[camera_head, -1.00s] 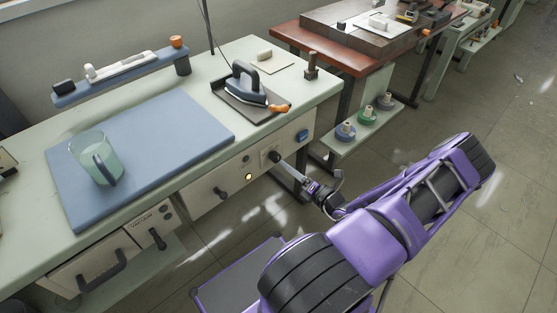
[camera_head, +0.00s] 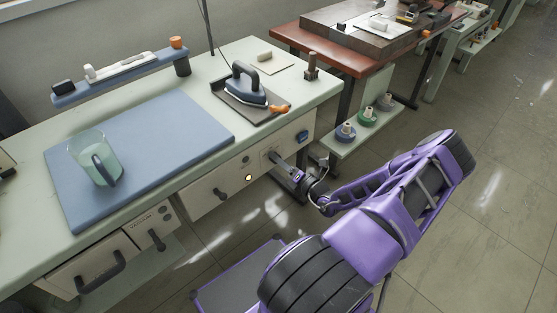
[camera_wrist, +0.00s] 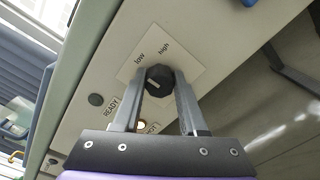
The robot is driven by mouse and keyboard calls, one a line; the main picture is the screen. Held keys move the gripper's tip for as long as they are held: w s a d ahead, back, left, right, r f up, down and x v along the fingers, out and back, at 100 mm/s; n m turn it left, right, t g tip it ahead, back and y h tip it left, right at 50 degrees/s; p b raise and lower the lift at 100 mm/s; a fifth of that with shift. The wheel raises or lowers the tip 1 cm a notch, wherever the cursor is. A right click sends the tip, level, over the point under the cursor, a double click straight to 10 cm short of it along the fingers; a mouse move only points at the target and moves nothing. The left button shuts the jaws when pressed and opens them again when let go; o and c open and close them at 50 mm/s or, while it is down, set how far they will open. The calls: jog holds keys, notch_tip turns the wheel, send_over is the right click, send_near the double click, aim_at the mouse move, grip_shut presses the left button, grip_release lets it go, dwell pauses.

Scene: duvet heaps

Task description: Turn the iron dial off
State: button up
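The iron dial (camera_wrist: 159,80) is a dark faceted knob on a pale plate marked "low" and "high" in the wrist view. A short pale mark on its face lies to the left of its middle. My gripper (camera_wrist: 159,75) is open around the dial, one finger on each side; I cannot tell whether either finger touches it. In the head view my gripper (camera_head: 277,160) reaches the front panel and mostly hides the dial. A lit amber lamp (camera_head: 249,178) shows left of it. The iron (camera_head: 247,86) stands on a dark tray on the bench.
A blue mat (camera_head: 140,135) bears a clear jug (camera_head: 92,165). The floor around my arm is clear.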

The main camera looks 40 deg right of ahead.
grip_shut()
jog(key=shift+r+n+p, duration=0.1)
jog(key=shift+n+p, duration=0.2)
jog(key=shift+n, duration=0.2)
jog(key=shift+n+p, duration=0.4)
jog(key=shift+n, duration=0.2)
jog(key=n+p, duration=0.3)
jog(key=n, duration=0.6)
jog(key=shift+a+n, duration=0.1)
jog(key=shift+n, duration=0.3)
jog(key=o, duration=0.8)
grip_release()
